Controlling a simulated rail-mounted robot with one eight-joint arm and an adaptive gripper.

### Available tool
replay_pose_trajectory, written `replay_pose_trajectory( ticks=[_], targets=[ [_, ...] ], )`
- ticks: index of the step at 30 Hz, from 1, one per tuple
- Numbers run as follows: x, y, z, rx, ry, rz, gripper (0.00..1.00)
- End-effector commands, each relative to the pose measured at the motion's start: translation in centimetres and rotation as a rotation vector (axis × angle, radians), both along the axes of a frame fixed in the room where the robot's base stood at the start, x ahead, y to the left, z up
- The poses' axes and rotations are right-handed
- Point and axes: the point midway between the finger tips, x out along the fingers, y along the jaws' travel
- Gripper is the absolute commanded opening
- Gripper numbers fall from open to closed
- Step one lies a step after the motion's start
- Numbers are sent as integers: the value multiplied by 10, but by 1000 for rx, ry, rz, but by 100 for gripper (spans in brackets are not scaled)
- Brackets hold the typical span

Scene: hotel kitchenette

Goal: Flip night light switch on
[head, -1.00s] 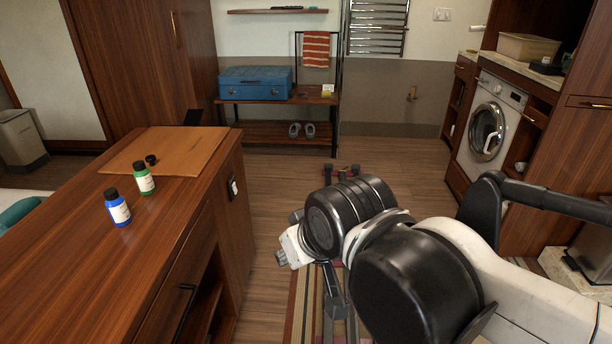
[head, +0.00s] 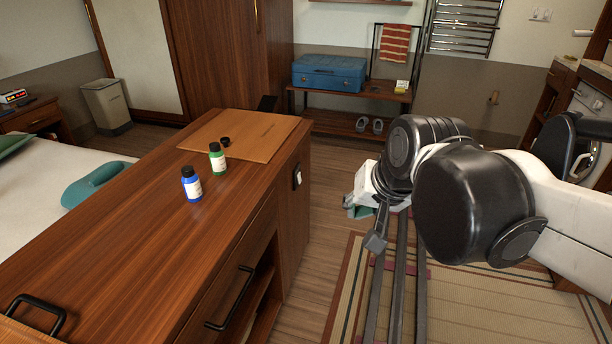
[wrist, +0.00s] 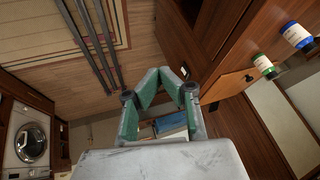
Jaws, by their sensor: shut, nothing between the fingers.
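A small white switch plate with a dark part (head: 297,179) sits on the end face of the wooden cabinet, below its top edge. Whether it is on or off is too small to tell. My gripper (head: 356,207) is right of this plate in the head view, apart from it and pointing away from the camera, partly hidden by my arm. In the wrist view its green fingers (wrist: 165,74) are closed together and empty. A small pale spot on the cabinet side (wrist: 185,71), just beyond the fingers, appears to be the same plate.
The cabinet top (head: 130,250) carries a blue bottle (head: 192,185), a green bottle (head: 217,160) and a tan board (head: 260,138) with a black cap. A blue case (head: 328,73) stands on a rack behind. Another switch plate (head: 540,14) is on the back wall.

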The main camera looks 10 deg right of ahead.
Motion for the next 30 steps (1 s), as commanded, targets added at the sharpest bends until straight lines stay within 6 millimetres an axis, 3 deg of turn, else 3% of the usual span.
replay_pose_trajectory(
  ticks=[6,14,23,30],
  targets=[
    [64,-2,22,181,66,-190,0],
    [140,-9,26,392,155,-416,0],
    [226,-25,8,623,274,-672,0],
    [289,-41,-23,795,382,-872,0]
  ],
)
